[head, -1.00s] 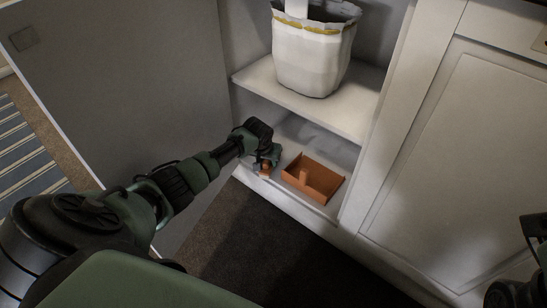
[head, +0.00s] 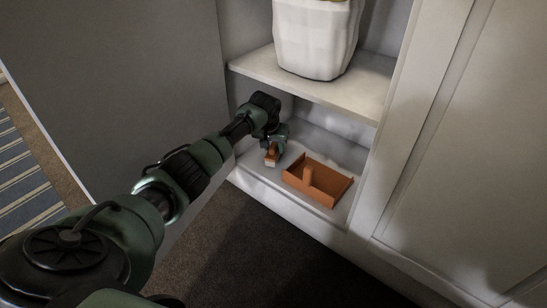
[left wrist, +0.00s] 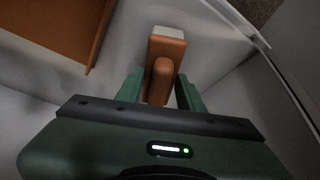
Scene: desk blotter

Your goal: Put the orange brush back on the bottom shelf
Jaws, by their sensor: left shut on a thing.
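The orange brush (head: 271,154) has pale bristles and is at the left of the bottom shelf (head: 323,145) in the open cabinet. My left gripper (head: 273,143) is shut on its handle. In the left wrist view the brush (left wrist: 167,46) sticks out beyond the two green fingers (left wrist: 160,90), which are on either side of the handle. The brush is on or just above the shelf; I cannot tell whether it touches. My right gripper is not in view.
An orange dustpan (head: 330,188) lies on the bottom shelf just right of the brush. Above, the upper shelf (head: 350,91) holds a white lined bin (head: 315,45). The open cabinet door (head: 120,80) is on the left. Dark carpet (head: 235,250) lies in front.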

